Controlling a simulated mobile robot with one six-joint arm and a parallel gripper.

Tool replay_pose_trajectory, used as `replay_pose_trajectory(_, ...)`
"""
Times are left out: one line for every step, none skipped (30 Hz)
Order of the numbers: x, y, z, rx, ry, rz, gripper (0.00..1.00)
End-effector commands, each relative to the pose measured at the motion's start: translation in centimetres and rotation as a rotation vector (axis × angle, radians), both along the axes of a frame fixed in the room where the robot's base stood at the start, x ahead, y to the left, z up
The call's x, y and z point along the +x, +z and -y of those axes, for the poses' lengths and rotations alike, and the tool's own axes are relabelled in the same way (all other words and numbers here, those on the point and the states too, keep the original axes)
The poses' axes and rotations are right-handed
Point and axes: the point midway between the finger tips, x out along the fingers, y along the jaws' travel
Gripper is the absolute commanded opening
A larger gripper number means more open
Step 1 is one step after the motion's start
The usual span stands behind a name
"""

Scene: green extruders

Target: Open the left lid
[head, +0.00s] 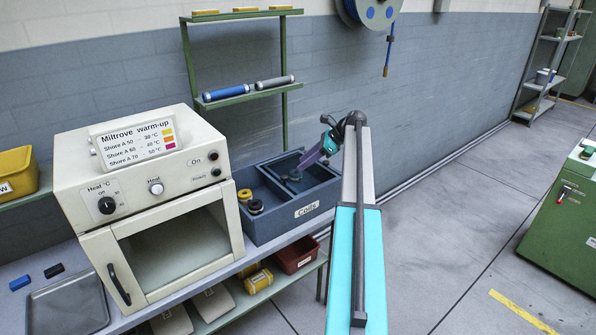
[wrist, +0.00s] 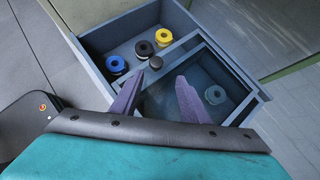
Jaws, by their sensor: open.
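The blue-grey box marked "Coils" (head: 307,209) stands beside the oven and has two compartments. The left compartment is uncovered in the head view; a yellow coil (head: 244,195) and a black coil (head: 256,206) show in it. A framed, see-through lid (wrist: 186,52) lies over the other compartment in the wrist view, with a dark round knob (wrist: 155,62) near its edge. A grey coil (wrist: 215,95) shows through it. My gripper (wrist: 158,82) is open and empty, its purple fingers above this lid, close to the knob. It also shows above the box's right part (head: 303,166).
A cream oven (head: 160,190) stands directly left of the box. A green rack (head: 230,93) with two rolls rises behind it. A red bin (head: 296,255) sits on the lower shelf. The floor to the right is open up to a green cabinet (head: 562,225).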

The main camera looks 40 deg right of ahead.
Motion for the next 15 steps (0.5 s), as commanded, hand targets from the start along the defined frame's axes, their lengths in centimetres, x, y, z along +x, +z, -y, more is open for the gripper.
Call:
replay_pose_trajectory(-0.4,0.5,0.6,-0.002,-0.003,0.002,0.41)
replay_pose_trajectory(-0.7,0.8,0.8,-0.002,-0.003,0.002,0.41)
replay_pose_trajectory(-1.0,1.2,1.1,-0.002,-0.002,0.001,0.41)
replay_pose_trajectory(-1.3,1.6,1.3,-0.002,-0.002,0.001,0.41)
replay_pose_trajectory(-1.5,1.9,1.4,-0.002,-0.001,0.002,0.41)
replay_pose_trajectory(-1.7,2.3,1.7,-0.003,-0.002,0.002,0.41)
replay_pose_trajectory(-1.9,2.6,1.9,-0.003,-0.002,0.002,0.41)
replay_pose_trajectory(-2.1,2.8,2.0,-0.002,-0.001,0.002,0.41)
replay_pose_trajectory(-2.4,3.1,2.2,-0.002,-0.002,0.001,0.41)
replay_pose_trajectory(-2.5,3.2,2.3,-0.002,-0.002,0.001,0.41)
replay_pose_trajectory(-2.6,3.4,2.4,-0.002,-0.002,0.001,0.41)
replay_pose_trajectory(-2.8,3.6,2.5,-0.002,-0.002,0.001,0.41)
replay_pose_trajectory(-2.8,3.7,2.6,-0.002,-0.002,0.001,0.41)
replay_pose_trajectory(-2.9,3.8,2.6,-0.002,-0.002,0.001,0.41)
replay_pose_trajectory(-2.9,3.9,2.6,-0.002,-0.002,0.001,0.41)
